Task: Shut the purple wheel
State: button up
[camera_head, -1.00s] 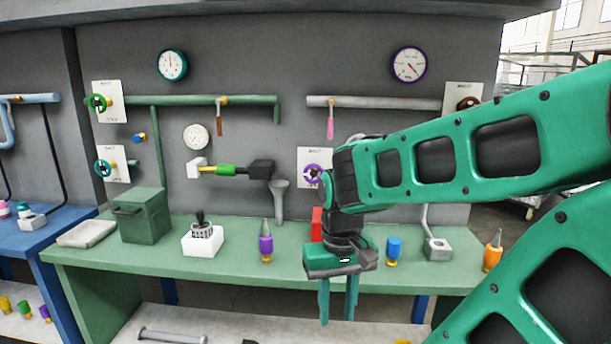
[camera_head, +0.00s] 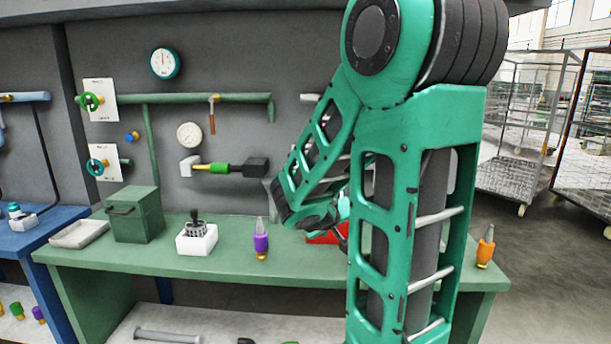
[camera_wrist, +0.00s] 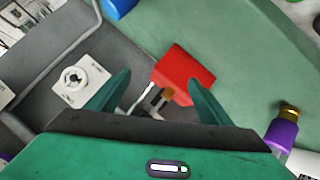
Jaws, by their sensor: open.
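The purple wheel does not show clearly in either current view. In the head view my arm covers the part of the back wall where it is mounted on a white plate. My gripper (camera_wrist: 155,95) is open in the wrist view, its two green fingers spread and nothing held. A red block (camera_wrist: 184,73) lies beyond and between the fingertips; I cannot tell how far off. The red block also shows partly in the head view (camera_head: 322,238), behind my arm. In the head view my gripper is mostly hidden by the arm.
A purple bottle (camera_head: 261,242) stands on the green bench (camera_head: 215,267), left of my arm; an orange one (camera_head: 485,247) stands at the right end. Green (camera_head: 91,101) and teal (camera_head: 96,167) wheels sit on the wall at left. A white fitting (camera_wrist: 80,80) is left of the fingers.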

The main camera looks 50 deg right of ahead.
jog(key=w+r+n+t, duration=0.1)
jog(key=w, duration=0.1)
jog(key=w+d+r+n+t+h, duration=0.1)
jog(key=w+r+h, duration=0.1)
jog(key=w+r, duration=0.1)
jog(key=shift+w+d+n+t, duration=0.35)
jog(key=shift+n+t, duration=0.05)
jog(key=w+a+r+n+t+h, duration=0.1)
jog(key=w+a+r+n+t, duration=0.1)
jog(key=w+r+n+t, duration=0.4)
jog(key=shift+m+g, duration=0.7)
jog(key=x, duration=0.3)
jog(key=f+x, duration=0.1)
jog(key=x, duration=0.6)
jog(key=shift+w+f, duration=0.15)
jog(key=shift+w, duration=0.4)
jog(key=c, duration=1.1)
